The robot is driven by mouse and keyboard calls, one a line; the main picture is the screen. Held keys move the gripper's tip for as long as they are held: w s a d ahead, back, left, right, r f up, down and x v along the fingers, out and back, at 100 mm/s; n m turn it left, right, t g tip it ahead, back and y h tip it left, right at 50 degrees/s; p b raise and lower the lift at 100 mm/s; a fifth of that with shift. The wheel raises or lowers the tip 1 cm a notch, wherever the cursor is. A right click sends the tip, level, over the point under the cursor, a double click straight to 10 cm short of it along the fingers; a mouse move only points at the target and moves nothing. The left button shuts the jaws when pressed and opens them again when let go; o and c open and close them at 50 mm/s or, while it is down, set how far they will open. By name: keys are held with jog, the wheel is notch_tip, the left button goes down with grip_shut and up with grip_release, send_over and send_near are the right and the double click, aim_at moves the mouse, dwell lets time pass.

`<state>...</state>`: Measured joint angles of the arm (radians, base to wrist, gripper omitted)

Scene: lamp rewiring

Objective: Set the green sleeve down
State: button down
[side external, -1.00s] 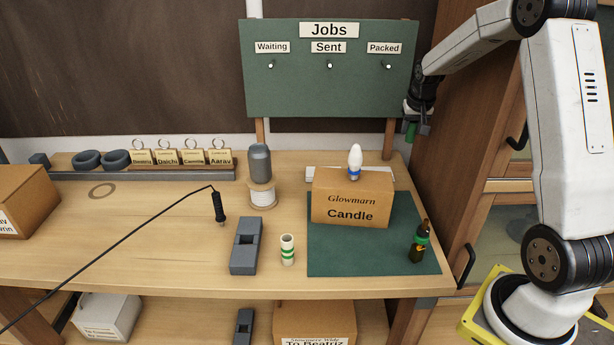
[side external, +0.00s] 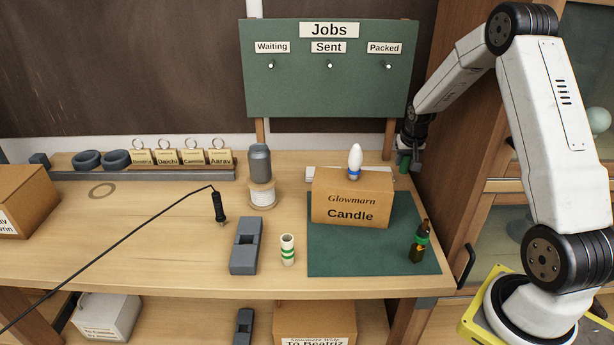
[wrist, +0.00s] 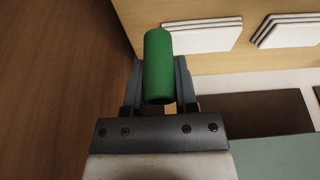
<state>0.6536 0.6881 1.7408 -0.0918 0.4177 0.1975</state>
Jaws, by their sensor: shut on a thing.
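The green sleeve (wrist: 159,68) is a small plain green cylinder held between the two fingers of my gripper (wrist: 158,85) in the wrist view. In the side external view my gripper (side external: 410,152) is at the bench's back right corner, right of the Jobs board's leg. The sleeve (side external: 404,162) shows there as a small dark green piece, partly hidden by the gripper. Whether its lower end touches anything cannot be told.
A Candle box (side external: 350,198) with a white bulb (side external: 355,160) on it stands on the green mat (side external: 375,258). A dark bottle-like piece (side external: 420,242) stands at the mat's right. A white, green-banded cylinder (side external: 287,250) stands left of it. A wooden cabinet side (side external: 455,130) rises close right of my gripper.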

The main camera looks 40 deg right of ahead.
aim_at(403, 169)
jog(key=shift+f, duration=1.55)
jog(key=shift+f, duration=0.1)
jog(key=shift+f, duration=1.8)
jog(key=shift+f, duration=0.1)
jog(key=shift+c, duration=2)
grip_release()
jog(key=shift+v, duration=6.1)
jog(key=shift+a, duration=0.1)
